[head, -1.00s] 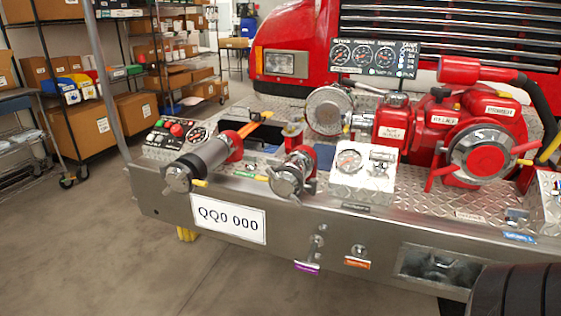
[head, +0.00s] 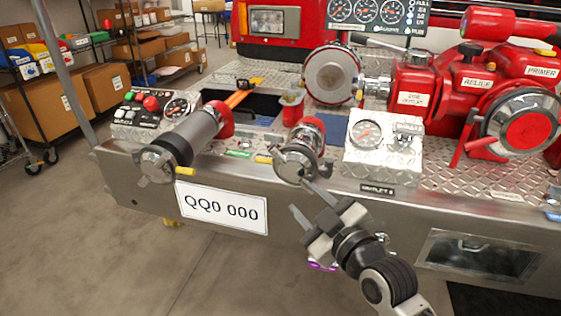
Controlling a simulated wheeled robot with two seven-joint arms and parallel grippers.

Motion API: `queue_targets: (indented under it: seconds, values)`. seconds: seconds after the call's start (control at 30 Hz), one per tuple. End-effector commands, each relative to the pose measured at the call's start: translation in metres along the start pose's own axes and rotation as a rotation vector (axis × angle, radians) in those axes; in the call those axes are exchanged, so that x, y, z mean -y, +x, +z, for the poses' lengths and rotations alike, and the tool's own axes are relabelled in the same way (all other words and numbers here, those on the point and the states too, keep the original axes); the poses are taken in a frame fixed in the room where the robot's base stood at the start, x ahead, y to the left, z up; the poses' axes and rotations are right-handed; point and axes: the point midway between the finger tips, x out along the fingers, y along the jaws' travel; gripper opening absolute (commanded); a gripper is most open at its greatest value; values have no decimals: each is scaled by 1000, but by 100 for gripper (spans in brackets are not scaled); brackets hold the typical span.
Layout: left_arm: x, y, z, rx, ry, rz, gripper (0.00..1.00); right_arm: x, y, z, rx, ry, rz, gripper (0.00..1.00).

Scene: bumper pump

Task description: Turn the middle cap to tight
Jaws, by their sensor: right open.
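The middle cap (head: 290,163) is a round silver cap with lugs on a short red and silver outlet at the front edge of the bumper deck. A yellow tab sticks out on its left side. My right gripper (head: 301,196) comes in from the lower right, just below the cap. Its fingers are apart with nothing between them. The upper fingertip is close to the cap's lower edge; I cannot tell whether it touches. My left gripper is out of view.
A longer capped outlet (head: 160,161) stands to the left and a gauge panel (head: 382,143) to the right. The red pump (head: 465,95) is farther right. A licence plate (head: 222,208) is on the bumper's front face. The floor (head: 90,255) in front is clear.

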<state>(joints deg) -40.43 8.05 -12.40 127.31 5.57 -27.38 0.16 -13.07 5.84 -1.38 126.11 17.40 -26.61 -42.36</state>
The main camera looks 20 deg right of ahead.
Motion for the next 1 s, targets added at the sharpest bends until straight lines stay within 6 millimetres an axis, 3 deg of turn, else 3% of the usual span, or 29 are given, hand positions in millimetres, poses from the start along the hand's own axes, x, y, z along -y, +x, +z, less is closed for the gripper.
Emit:
queue_targets:
  seconds: [0.17,0.7,1.0]
  values:
    - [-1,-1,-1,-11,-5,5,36,-21,16,-14,-46,-77,49,41]
    - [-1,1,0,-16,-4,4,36,-24,125,-18,-43,-73,45,41]
    - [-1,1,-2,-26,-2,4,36,-26,161,-19,-42,-74,45,41]
